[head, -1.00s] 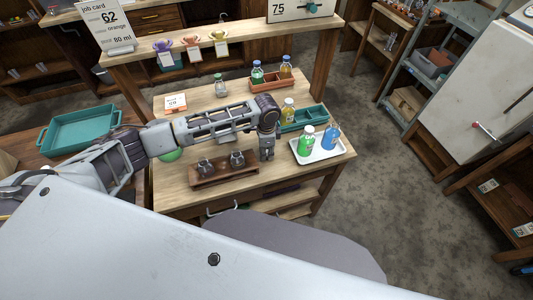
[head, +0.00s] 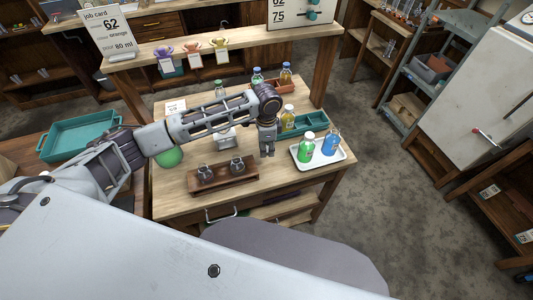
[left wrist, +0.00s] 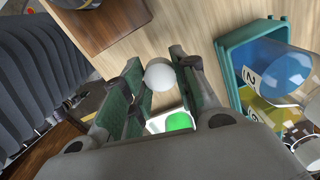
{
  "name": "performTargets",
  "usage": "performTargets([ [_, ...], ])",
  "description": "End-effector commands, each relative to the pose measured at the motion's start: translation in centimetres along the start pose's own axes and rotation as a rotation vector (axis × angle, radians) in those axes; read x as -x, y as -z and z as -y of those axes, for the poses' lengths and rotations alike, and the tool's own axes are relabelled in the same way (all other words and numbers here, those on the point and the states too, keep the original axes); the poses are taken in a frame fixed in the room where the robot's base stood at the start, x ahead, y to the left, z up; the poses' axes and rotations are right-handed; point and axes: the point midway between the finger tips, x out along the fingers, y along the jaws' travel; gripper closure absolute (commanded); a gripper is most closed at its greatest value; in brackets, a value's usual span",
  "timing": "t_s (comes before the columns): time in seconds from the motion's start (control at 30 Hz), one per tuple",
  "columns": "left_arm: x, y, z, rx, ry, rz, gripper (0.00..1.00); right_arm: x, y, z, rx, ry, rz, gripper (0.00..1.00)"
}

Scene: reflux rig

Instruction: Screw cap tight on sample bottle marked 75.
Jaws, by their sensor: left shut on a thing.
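My left gripper (head: 267,150) points down over the wooden bench. In the left wrist view its fingers (left wrist: 162,88) are closed about a small white round piece, which looks like a cap (left wrist: 160,76). In the head view a green bottle (head: 306,148) and a blue bottle (head: 331,143) stand on a white tray (head: 345,155) to the right of the gripper. I cannot read which bottle is marked 75. My right gripper is not in view.
A wooden holder (head: 221,183) with two small glass vessels stands in front of the gripper. A red-brown crate (head: 285,88) with bottles stands at the back. A round green vessel (head: 168,157) is below my left arm. A sign (head: 300,14) shows 62 and 75.

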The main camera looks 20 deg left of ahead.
Motion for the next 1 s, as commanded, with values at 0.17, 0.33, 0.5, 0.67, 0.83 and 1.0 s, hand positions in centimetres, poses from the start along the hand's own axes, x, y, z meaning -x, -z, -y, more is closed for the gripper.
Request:
performTargets([
  [0.17,2.3,0.0,0.0,0.001,0.0,-0.002,0.79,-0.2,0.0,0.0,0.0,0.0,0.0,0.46],
  [0.33,3.5,0.0,0.0,0.002,0.001,-0.001,0.79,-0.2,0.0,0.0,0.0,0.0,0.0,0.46],
  [0.5,3.7,0.0,0.0,0.001,0.0,0.0,0.79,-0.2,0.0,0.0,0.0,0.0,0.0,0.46],
  [0.67,3.7,0.0,0.0,0.001,0.0,0.0,0.79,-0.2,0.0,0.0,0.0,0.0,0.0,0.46],
  [0.83,3.7,0.0,0.0,0.001,-0.001,0.0,0.79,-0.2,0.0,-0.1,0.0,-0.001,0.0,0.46],
  [1.0,3.7,0.0,0.0,0.001,-0.001,0.0,0.79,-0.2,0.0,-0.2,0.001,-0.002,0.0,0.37],
])
